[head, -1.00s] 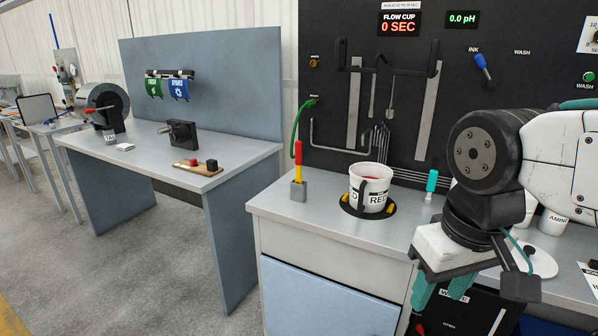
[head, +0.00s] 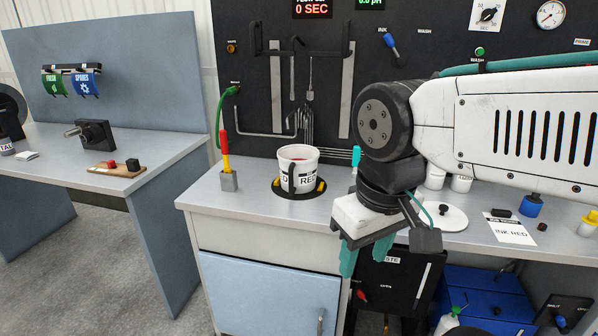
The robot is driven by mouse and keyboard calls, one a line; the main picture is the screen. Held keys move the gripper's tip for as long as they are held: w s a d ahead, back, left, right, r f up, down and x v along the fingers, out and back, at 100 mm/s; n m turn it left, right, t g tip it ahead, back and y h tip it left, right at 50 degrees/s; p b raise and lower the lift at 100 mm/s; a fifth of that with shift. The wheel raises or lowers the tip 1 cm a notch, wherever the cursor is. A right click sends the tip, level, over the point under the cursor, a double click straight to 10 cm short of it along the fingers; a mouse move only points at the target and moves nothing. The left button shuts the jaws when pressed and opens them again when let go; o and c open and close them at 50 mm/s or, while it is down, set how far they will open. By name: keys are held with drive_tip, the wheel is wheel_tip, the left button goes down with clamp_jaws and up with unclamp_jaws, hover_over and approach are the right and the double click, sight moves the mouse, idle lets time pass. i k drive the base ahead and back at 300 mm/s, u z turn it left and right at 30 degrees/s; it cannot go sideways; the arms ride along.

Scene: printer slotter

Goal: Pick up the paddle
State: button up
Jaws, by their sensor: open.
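Slim metal tools hang on the black back panel (head: 260,110). One is a flat-bladed tool (head: 310,80) that may be the paddle; I cannot tell for certain. A similar tool (head: 292,85) hangs just left of it, and a whisk-like tool (head: 307,124) hangs lower. My gripper (head: 366,256) points down with its teal fingers apart and empty. It shows in front of the counter's front edge, right of and below the tools, well apart from them.
A white cup labelled RED (head: 298,168) stands in a black and yellow ring on the counter (head: 215,200). A white disc (head: 443,217) and INK RED sheet (head: 510,231) lie at right. A blue-grey workbench (head: 165,165) stands further left.

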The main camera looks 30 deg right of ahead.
sight(223, 137)
drive_tip(key=u, duration=0.45)
drive_tip(key=i, duration=1.4)
drive_tip(key=z, duration=0.35)
